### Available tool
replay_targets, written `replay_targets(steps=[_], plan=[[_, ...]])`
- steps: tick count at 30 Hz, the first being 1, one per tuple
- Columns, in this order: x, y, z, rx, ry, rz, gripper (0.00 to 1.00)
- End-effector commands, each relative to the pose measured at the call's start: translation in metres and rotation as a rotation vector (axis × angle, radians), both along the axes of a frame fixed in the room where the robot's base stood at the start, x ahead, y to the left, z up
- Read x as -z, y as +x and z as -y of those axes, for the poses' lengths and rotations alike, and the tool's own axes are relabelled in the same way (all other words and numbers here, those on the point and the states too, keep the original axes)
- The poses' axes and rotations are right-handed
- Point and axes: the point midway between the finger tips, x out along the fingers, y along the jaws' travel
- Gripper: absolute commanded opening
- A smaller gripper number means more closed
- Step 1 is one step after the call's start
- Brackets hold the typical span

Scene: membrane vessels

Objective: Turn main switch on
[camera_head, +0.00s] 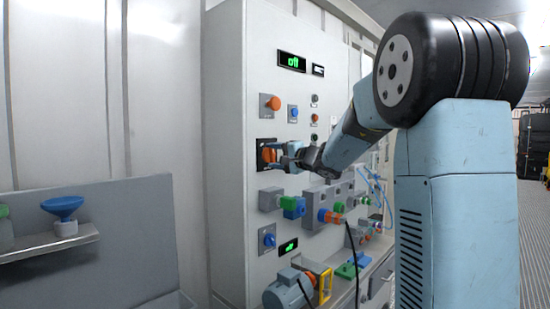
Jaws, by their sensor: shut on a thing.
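The main switch (267,154) is an orange rotary knob on a black plate, on the front of the tall white cabinet. My gripper (272,153) is at this knob, with its fingers closed on it. The fingers partly hide the knob, so its exact angle is hard to tell. Above it, a small black display (292,61) shows green text that reads "off".
A shelf (50,246) with a blue funnel (62,207) is at the left.

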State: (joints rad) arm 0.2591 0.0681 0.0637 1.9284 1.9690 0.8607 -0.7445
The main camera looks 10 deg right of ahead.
Motion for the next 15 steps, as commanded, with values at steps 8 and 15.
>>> replay_targets(steps=[8,15], plan=[[0.0040,0.0003,0.0023,0.005,0.217,-0.150,0.27],[0.0042,0.0004,0.0026,0.006,0.406,-0.273,0.27]])
